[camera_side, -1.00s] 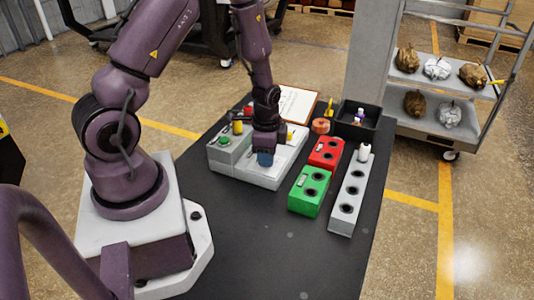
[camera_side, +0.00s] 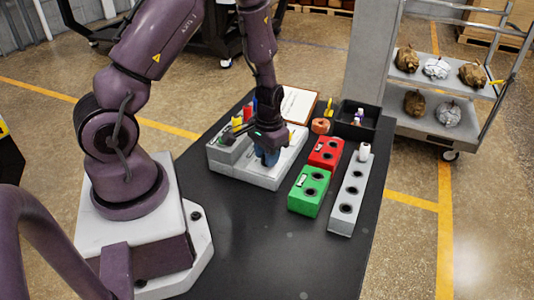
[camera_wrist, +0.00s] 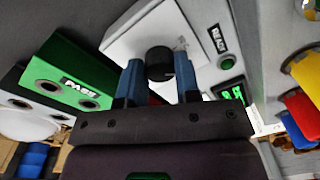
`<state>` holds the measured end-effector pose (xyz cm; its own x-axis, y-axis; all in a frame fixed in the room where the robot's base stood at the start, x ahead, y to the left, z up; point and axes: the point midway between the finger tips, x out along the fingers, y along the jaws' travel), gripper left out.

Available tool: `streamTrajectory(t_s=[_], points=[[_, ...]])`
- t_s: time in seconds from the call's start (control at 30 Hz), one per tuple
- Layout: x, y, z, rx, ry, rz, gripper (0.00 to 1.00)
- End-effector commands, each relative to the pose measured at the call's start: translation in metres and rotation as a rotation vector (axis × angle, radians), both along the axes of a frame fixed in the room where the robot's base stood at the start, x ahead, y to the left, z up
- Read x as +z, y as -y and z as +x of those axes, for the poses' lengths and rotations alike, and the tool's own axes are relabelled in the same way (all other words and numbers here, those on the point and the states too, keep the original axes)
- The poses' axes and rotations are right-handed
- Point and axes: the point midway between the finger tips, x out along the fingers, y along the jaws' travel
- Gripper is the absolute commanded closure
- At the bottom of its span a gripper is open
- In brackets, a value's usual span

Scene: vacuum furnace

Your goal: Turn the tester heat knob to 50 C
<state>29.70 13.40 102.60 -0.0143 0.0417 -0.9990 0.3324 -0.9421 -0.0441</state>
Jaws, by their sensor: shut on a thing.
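The tester is a grey box (camera_side: 232,172) on the black table in the side view; in the wrist view its pale face (camera_wrist: 130,38) shows tilted. The heat knob (camera_wrist: 160,62) is a round black knob on that face. My gripper (camera_wrist: 158,78) has blue fingers on either side of the knob and is shut on it. In the side view my gripper (camera_side: 267,158) points down at the tester and hides the knob. A green-lit display (camera_wrist: 232,93) shows beside the knob; its digits are partly covered and I cannot read them.
A green block (camera_side: 310,190) labelled PASS in the wrist view, a red block (camera_side: 326,153) and a long grey block with holes (camera_side: 344,208) stand right of the tester. A black bin (camera_side: 350,126) is behind them. The table front is clear.

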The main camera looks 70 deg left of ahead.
Motion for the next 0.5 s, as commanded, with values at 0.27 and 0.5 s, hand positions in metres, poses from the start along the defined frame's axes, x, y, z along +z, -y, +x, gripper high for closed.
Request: streamTrajectory(t_s=[0.27,0.5], points=[[0.0008,-0.0002,0.0004,0.261,0.001,0.0,0.93],[0.0008,-0.0004,0.0005,0.452,-0.001,-0.001,0.93]])
